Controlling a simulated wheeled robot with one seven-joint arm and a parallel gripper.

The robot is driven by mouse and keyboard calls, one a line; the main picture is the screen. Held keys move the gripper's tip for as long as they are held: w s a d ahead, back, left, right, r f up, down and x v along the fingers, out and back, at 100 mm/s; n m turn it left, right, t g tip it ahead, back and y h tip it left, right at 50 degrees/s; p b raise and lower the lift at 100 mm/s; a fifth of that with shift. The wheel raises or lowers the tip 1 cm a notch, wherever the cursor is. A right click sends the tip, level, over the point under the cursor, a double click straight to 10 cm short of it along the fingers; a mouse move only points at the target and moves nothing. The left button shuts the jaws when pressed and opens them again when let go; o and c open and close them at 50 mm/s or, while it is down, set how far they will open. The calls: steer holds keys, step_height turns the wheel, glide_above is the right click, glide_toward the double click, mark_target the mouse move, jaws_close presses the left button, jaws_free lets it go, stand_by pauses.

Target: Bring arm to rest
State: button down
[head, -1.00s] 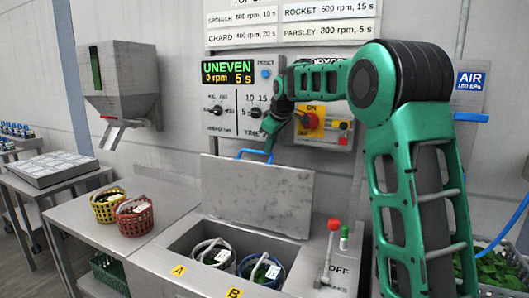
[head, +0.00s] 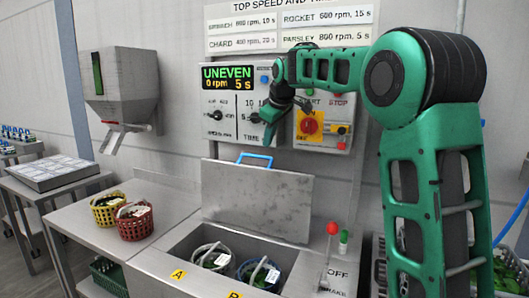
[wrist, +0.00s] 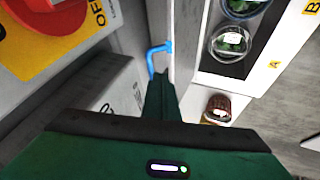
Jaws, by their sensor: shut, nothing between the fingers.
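My green gripper (head: 267,142) is shut and empty. It points down in front of the control panel (head: 228,132), at its time dial, above the blue handle (head: 255,158) of the raised grey lid (head: 262,198). In the wrist view the shut fingers (wrist: 160,92) point towards the blue handle (wrist: 155,60); whether they touch it I cannot tell. My arm reaches in from the right, its elbow bent high. The display (head: 228,77) reads UNEVEN, 0 rpm, 5 s.
Two baskets of greens (head: 211,258) stand in the open well, by labels A and B. A yellow basket (head: 107,208) and a red basket (head: 134,221) stand on the left counter. A red-knobbed lever (head: 332,228) and a yellow switch plate (head: 309,126) are near my arm.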

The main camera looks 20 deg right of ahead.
steer(key=shift+w+v, duration=0.25)
steer(key=shift+v, duration=2.05)
steer(key=s+d+f+m+g, duration=0.1)
steer(key=s+d+f+m, duration=0.2)
steer(key=s, duration=0.5)
steer(key=s+d+f+m+g, duration=0.1)
steer(key=s+d+f+m, duration=0.15)
steer(key=s+f, duration=0.35)
steer(key=s+d+f+m+g, duration=0.1)
steer(key=s+d+f+m, duration=0.15)
steer(key=s, duration=0.65)
steer(key=s+f+m+g, duration=0.1)
steer(key=s+f+m, duration=0.1)
steer(key=s+f, duration=0.3)
steer(key=s+f+m+g, duration=0.1)
steer(key=s+f, duration=0.5)
steer(key=s, duration=0.6)
steer(key=s+a+f+m+g, duration=0.1)
steer(key=s+f+m, duration=0.1)
steer(key=s+f, duration=0.3)
steer(key=s, duration=0.4)
steer(key=shift+f+m+g, duration=0.3)
steer(key=shift+m, duration=0.1)
steer(key=shift+s, duration=0.1)
steer(key=shift+w+f, duration=0.2)
steer(key=shift+w, duration=0.4)
